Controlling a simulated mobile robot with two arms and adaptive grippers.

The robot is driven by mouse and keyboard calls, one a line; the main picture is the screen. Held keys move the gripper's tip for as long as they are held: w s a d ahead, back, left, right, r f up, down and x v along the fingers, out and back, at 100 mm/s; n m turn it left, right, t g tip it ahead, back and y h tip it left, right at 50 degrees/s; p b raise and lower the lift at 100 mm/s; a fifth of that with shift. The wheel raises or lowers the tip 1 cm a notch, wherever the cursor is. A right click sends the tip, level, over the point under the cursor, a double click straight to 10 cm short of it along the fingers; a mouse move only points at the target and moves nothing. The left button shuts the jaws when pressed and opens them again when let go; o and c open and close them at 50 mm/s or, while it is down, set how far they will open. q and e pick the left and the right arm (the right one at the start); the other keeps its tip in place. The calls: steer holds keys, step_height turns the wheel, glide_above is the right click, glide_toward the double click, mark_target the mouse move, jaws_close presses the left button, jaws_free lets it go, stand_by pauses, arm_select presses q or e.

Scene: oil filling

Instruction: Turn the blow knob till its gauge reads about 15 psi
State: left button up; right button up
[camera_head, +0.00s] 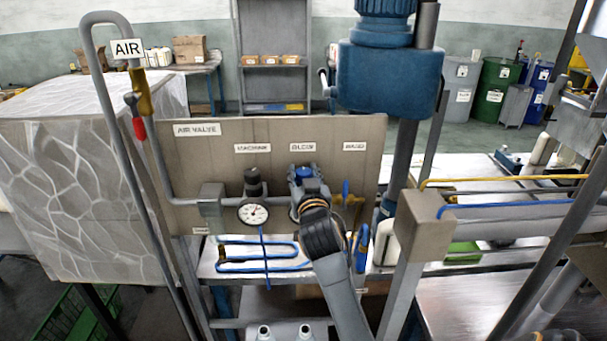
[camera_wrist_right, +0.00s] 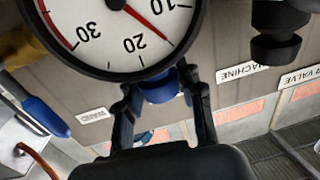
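The blow knob (camera_head: 304,173) is a blue cap under the BLOW label (camera_head: 302,147) on the panel. In the right wrist view the knob (camera_wrist_right: 160,88) sits between the two dark fingers of my right gripper (camera_wrist_right: 162,84), which look closed against its sides. In the head view my right gripper (camera_head: 308,187) is at the knob, and my arm hides the blow gauge. The blow gauge (camera_wrist_right: 110,48) fills the top of the right wrist view, upside down and partly cut off. Its red needle points about midway between 10 and 20, near 15. My left gripper is not in view.
The machine knob (camera_head: 253,184) and its white gauge (camera_head: 253,214) are just left of my right gripper. The yellow wand valve (camera_head: 347,198) is close on the right. A grey AIR pipe (camera_head: 100,90) rises at the left. A blue motor housing (camera_head: 388,80) overhangs at the upper right.

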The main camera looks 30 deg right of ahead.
steer(key=shift+o, duration=0.8)
steer(key=shift+s+a, duration=0.1)
steer(key=v, duration=1.1)
steer(key=shift+s, duration=0.35)
steer(key=shift+a, duration=0.1)
